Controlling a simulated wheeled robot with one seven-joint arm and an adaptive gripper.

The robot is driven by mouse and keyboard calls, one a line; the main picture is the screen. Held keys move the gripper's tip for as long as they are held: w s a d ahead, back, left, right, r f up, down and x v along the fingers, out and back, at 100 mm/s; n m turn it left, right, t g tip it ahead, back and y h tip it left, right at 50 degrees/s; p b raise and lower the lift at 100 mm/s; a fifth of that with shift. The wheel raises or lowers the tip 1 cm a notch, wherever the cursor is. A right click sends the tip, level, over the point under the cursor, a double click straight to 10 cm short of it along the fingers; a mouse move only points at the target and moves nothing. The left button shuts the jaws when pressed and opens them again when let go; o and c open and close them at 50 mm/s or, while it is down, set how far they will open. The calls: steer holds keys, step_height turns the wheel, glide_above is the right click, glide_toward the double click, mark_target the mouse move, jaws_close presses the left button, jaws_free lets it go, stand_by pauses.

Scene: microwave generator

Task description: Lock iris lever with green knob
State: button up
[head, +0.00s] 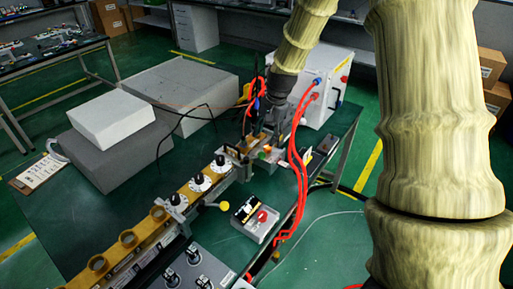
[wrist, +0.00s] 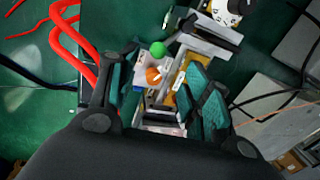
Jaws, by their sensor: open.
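The green knob (wrist: 158,49) is a small round ball in the wrist view, just beyond the space between my fingertips. An orange knob (wrist: 153,75) sits close to it, between my fingers. The iris lever's body is mostly hidden, and I cannot tell its angle. My gripper (wrist: 160,88) is open, with its teal-padded fingers on either side of the metal and brass assembly. It looks empty. In the head view my gripper (head: 266,135) is down at the far end of the brass waveguide (head: 152,232), and the green knob is too small to make out.
Red hoses (head: 299,165) run close to the right of my gripper, from a white box (head: 325,90). A grey control box (head: 256,218) with a red button and a yellow knob (head: 225,206) stand nearer. Grey blocks (head: 105,160) lie to the left on the green table.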

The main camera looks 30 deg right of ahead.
mark_target(262, 153)
steer(key=f, duration=0.2)
steer(key=f+p, duration=0.1)
steer(key=f, duration=0.2)
steer(key=w+f+p, duration=0.1)
steer(key=f, duration=0.1)
steer(key=shift+a+f, duration=0.25)
steer(key=shift+f, duration=0.1)
steer(key=shift+w+a+f+p, duration=0.15)
steer(key=shift+f+p, duration=0.1)
steer(key=shift+f, duration=0.4)
steer(key=shift+w+f+p, duration=0.1)
steer(key=shift+f+p, duration=0.15)
steer(key=shift+f, duration=0.4)
